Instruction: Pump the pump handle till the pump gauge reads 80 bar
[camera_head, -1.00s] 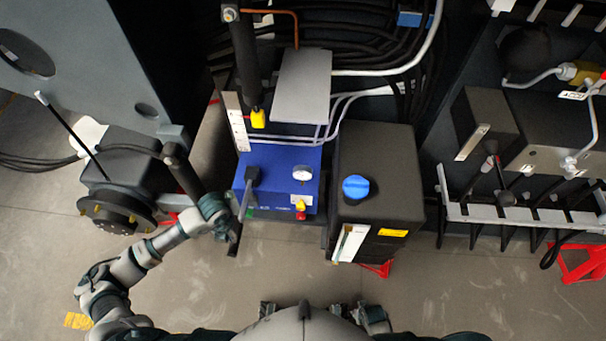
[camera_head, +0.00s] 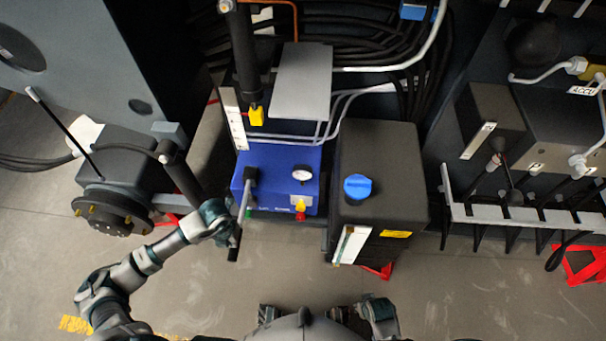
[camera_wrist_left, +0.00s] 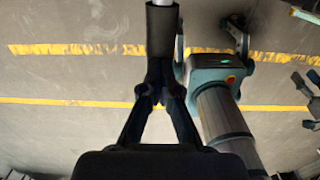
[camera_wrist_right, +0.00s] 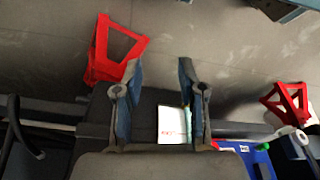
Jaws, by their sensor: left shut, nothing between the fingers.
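The blue pump unit (camera_head: 275,190) stands left of centre in the head view. Its round white pump gauge (camera_head: 302,174) is on top at the right; the needle is too small to read. The pump handle (camera_head: 244,204) is a grey lever with a dark grip, slanting down toward me from the pump's left side. My left gripper (camera_head: 230,229) is at the grip end. In the left wrist view its fingers (camera_wrist_left: 160,85) are shut with nothing between them, their tips against or just by the dark grip (camera_wrist_left: 162,30). My right gripper (camera_wrist_right: 160,75) is open and empty.
A black tank (camera_head: 390,185) with a blue cap (camera_head: 357,187) stands right of the pump. A black cylinder with a yellow fitting (camera_head: 256,116) rises behind the pump. A wheel hub (camera_head: 115,208) is at the left. Red stands show in the right wrist view (camera_wrist_right: 112,52). The floor in front is clear.

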